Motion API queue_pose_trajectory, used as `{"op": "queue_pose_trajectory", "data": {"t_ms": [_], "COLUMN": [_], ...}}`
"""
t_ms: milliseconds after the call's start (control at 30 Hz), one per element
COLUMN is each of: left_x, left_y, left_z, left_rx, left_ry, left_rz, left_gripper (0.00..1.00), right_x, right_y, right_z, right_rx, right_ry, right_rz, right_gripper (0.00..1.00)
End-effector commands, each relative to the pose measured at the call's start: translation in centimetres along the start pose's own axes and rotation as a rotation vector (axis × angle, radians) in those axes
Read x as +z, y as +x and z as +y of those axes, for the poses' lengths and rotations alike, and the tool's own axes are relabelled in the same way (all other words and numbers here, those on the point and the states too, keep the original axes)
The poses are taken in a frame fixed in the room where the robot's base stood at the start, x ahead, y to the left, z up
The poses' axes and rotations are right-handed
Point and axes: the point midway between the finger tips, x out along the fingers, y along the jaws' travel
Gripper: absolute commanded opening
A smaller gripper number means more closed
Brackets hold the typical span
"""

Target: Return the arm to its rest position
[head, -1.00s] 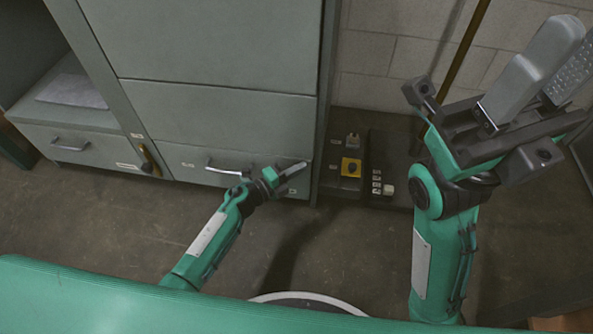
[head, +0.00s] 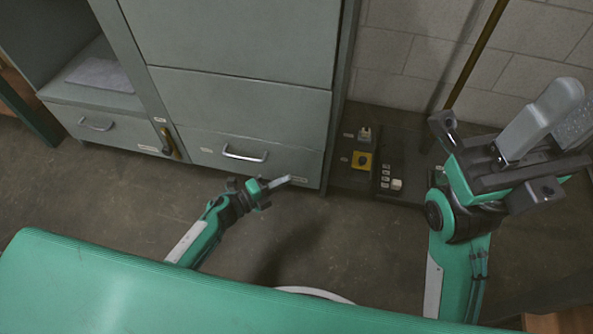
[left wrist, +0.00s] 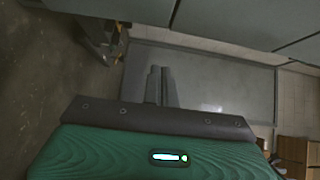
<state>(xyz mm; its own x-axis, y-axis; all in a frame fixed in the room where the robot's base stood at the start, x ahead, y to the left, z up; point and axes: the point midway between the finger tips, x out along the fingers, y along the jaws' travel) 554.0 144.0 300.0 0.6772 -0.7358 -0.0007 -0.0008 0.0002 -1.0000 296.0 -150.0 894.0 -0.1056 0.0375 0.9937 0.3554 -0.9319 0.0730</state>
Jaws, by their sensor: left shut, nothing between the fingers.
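My left gripper (head: 284,181) is in the lower middle of the head view, in front of the grey cabinet's drawer (head: 245,152). Its fingers are together and empty, pointing right. It appears apart from the drawer handle (head: 244,155). In the left wrist view the same gripper (left wrist: 161,84) shows two grey fingers side by side with nothing held. My right gripper (head: 562,118) is large at the right of the head view, raised and pointing up. Its two grey fingers look apart, with a perforated inner face showing, and I see nothing between them.
The grey cabinet (head: 235,95) fills the upper left, with another drawer (head: 108,130) and an open shelf above it. A dark base with a yellow switch (head: 362,161) and a black power strip (head: 389,160) sits beside it. Bare floor (head: 120,190) lies before the cabinet.

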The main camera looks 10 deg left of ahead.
Motion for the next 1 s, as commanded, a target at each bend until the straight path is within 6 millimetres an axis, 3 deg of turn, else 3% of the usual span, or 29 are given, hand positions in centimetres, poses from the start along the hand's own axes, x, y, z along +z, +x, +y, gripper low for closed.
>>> {"op": "queue_pose_trajectory", "data": {"t_ms": [133, 433, 567, 667, 800, 1000], "left_x": [-0.1, -0.1, -1.1, -2.8, -6.0, -10.2], "left_y": [-1.3, -1.6, -0.8, 0.1, 0.3, -2.5], "left_z": [-0.1, -0.2, -3.2, -8.5, -18.8, -33.5], "left_rx": [0.000, -0.005, -0.069, -0.187, -0.413, -0.737], "left_ry": [-0.001, -0.002, -0.041, -0.113, -0.260, -0.475], "left_rz": [0.000, 0.002, 0.013, 0.038, 0.105, 0.252], "left_gripper": [0.00, 0.00, 0.00, 0.00, 0.00, 0.00], "right_x": [0.0, -0.1, 0.1, 0.2, 0.4, 0.5], "right_y": [-0.1, -0.2, -0.1, -0.1, -0.3, -0.8], "right_z": [0.2, 0.3, 0.4, 0.6, 0.9, 1.4], "right_rx": [0.004, 0.004, 0.007, 0.012, 0.021, 0.032], "right_ry": [-0.008, -0.009, -0.012, -0.016, -0.025, -0.038], "right_rz": [-0.007, -0.009, -0.020, -0.036, -0.066, -0.108], "right_gripper": [0.36, 0.36, 0.36, 0.36, 0.36, 0.36]}}
